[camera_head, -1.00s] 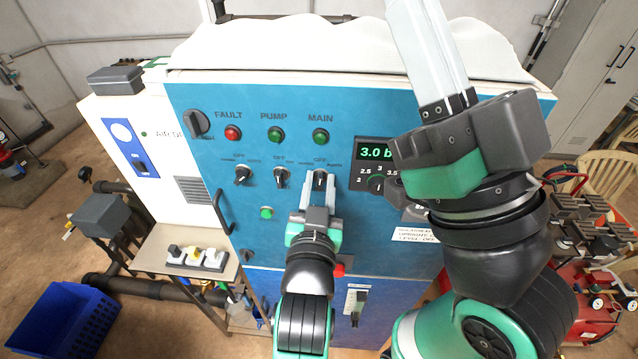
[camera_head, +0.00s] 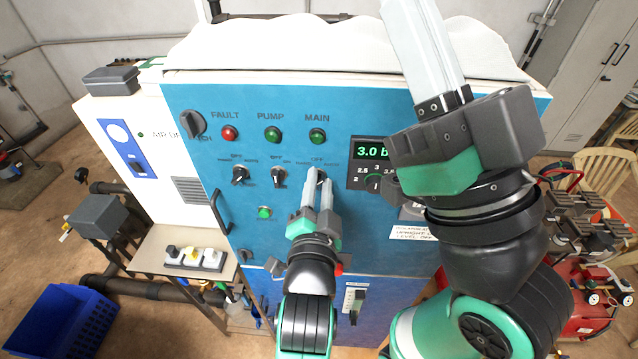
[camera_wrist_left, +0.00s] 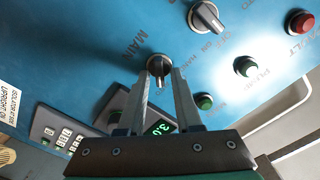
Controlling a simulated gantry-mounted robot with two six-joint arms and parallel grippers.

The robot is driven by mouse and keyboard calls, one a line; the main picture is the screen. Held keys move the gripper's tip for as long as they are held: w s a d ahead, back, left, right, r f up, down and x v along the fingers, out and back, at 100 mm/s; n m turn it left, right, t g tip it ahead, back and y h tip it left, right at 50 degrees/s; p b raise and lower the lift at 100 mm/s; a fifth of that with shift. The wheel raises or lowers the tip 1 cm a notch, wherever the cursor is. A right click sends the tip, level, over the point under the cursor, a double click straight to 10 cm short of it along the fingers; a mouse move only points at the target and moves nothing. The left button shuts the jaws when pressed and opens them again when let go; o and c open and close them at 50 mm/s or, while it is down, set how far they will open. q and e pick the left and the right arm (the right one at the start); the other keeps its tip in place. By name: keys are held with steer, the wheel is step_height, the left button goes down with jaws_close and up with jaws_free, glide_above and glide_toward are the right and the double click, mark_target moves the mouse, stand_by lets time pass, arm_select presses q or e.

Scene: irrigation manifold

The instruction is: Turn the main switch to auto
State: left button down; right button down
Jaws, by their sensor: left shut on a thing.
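The main switch (camera_head: 318,177) is a dark rotary knob on the blue panel, under the green MAIN lamp (camera_head: 317,136). My left gripper (camera_head: 319,186) reaches up to it from below, its fingers around the knob and hiding much of it. In the left wrist view the main switch (camera_wrist_left: 158,66) sits at the fingertips of the left gripper (camera_wrist_left: 167,73). Its exact pointer position is hard to read. My right gripper (camera_head: 425,45) is raised at the right, its fingers pointing up and its tips cut off by the frame edge.
Two similar switches, pump (camera_head: 279,177) and fault (camera_head: 240,175), stand left of the main switch. A green display (camera_head: 376,152) with a dial is to its right, partly behind my right arm. A door handle (camera_head: 220,212) juts out at the panel's left edge.

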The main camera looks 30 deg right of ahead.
stand_by(0.4)
arm_select(q)
steer(key=c, duration=0.9)
jaws_free()
steer(key=shift+s, duration=0.1)
steer(key=v, duration=1.1)
steer(key=shift+s+a, duration=0.15)
steer(key=shift+a, duration=0.1)
